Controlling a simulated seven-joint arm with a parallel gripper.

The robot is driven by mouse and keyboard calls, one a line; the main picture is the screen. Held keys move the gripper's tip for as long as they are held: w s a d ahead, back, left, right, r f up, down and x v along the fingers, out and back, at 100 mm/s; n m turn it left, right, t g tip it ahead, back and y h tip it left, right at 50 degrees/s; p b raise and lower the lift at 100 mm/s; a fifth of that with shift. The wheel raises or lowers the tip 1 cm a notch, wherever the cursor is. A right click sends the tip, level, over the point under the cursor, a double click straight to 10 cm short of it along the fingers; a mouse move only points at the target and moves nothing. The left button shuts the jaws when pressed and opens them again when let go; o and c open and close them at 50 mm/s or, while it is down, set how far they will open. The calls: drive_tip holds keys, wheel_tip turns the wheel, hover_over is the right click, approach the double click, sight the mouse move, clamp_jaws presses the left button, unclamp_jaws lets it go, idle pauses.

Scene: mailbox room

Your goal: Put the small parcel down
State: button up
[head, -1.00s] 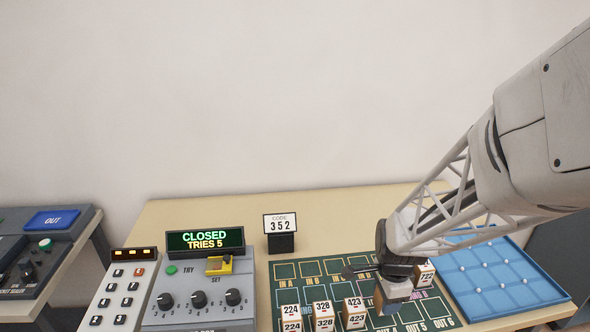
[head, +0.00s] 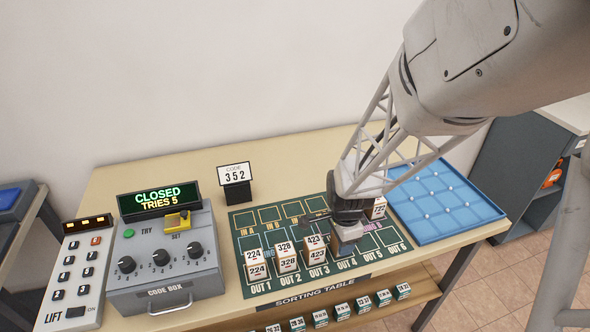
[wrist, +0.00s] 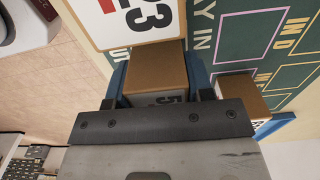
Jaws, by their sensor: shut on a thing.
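My gripper (head: 346,246) is shut on a small brown parcel, which shows between its blue fingers in the wrist view (wrist: 156,72). A white label with a partly hidden digit is on the parcel's near side. In the head view the gripper is over the OUT 4 square of the green sorting mat (head: 240,222), and its fingers mostly hide the parcel. I cannot tell whether the parcel touches the mat. The parcel marked 423 (head: 315,249) stands close on the left.
Parcels marked 224 (head: 256,264) and 328 (head: 286,257) stand on OUT 1 and OUT 2. Another parcel (head: 378,207) stands behind my gripper. A blue tray (head: 445,205) lies on the right, the code box (head: 165,262) on the left. OUT 5 and OUT 6 look clear.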

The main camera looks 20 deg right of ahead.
drive_tip(key=shift+f, duration=0.15)
drive_tip(key=o, duration=1)
drive_tip(key=shift+c, duration=0.2)
wheel_tip(320, 180, up, 12)
drive_tip(key=shift+r, duration=0.2)
idle(0.5)
drive_tip(key=s+a+r+n+t, duration=0.2)
drive_tip(key=s+a+r+n, duration=0.7)
drive_tip(key=n, duration=0.8)
drive_tip(key=shift+s+a+r+n+t, duration=0.15)
drive_tip(key=shift+s+r+n+t, duration=0.2)
drive_tip(key=shift+s+r, duration=1.2)
